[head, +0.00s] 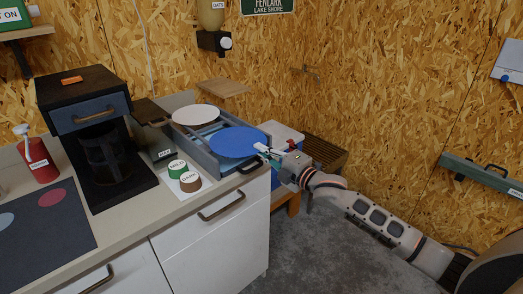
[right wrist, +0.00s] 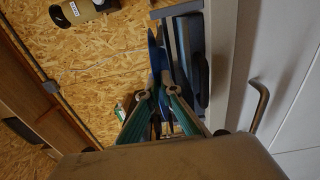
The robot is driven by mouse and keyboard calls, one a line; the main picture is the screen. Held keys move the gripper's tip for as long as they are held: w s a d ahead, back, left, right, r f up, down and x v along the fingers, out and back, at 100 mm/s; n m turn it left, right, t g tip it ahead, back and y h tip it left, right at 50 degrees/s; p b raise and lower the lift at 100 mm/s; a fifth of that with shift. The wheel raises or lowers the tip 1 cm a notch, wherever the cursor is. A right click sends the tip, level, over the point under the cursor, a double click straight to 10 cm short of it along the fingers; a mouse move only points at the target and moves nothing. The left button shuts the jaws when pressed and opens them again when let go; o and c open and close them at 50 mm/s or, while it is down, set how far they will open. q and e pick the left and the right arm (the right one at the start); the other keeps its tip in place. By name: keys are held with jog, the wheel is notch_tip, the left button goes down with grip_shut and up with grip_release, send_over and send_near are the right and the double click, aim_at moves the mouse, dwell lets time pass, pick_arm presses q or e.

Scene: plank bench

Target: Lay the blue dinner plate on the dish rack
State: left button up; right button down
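The blue dinner plate (head: 234,142) is flat, over the right part of the grey-blue dish rack (head: 196,151) on the counter. I cannot tell whether it rests on the rack or is held just above it. My right gripper (head: 263,150) is at the plate's right edge. In the right wrist view the fingers (right wrist: 158,93) close around the plate's thin blue edge (right wrist: 154,58). The plate hides part of the rack. My left gripper is in neither view.
A cream plate (head: 196,115) lies at the rack's far end. A dark coffee machine (head: 88,110) stands to the left. A white-lidded blue bin (head: 283,134) is beyond the counter's right end.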

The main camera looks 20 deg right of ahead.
jog(key=c, duration=2.2)
grip_release()
jog(key=shift+s+f, duration=0.1)
jog(key=v, duration=1.1)
jog(key=shift+s+d, duration=0.15)
jog(key=shift+s, duration=0.25)
jog(key=s+a+f+m+g+h, duration=0.1)
jog(key=s+a+f+m+g, duration=0.1)
jog(key=s+a+f+m, duration=0.2)
jog(key=s+a+f+m+g+h, duration=0.1)
jog(key=s+a+f+m, duration=0.3)
jog(key=s+f+m, duration=0.4)
jog(key=s+a+f+m+g+h, duration=0.2)
jog(key=s+f+m, duration=0.4)
jog(key=s+f, duration=0.6)
jog(key=shift+s+a+f+g, duration=0.15)
jog(key=shift+a+f, duration=0.2)
jog(key=shift+f, duration=1)
jog(key=shift+a+f+g, duration=0.2)
jog(key=shift+a+f, duration=0.15)
jog(key=shift+f, duration=1.05)
jog(key=shift+s+a+f+g, duration=0.15)
jog(key=shift+a+f, duration=0.2)
jog(key=shift+f, duration=1)
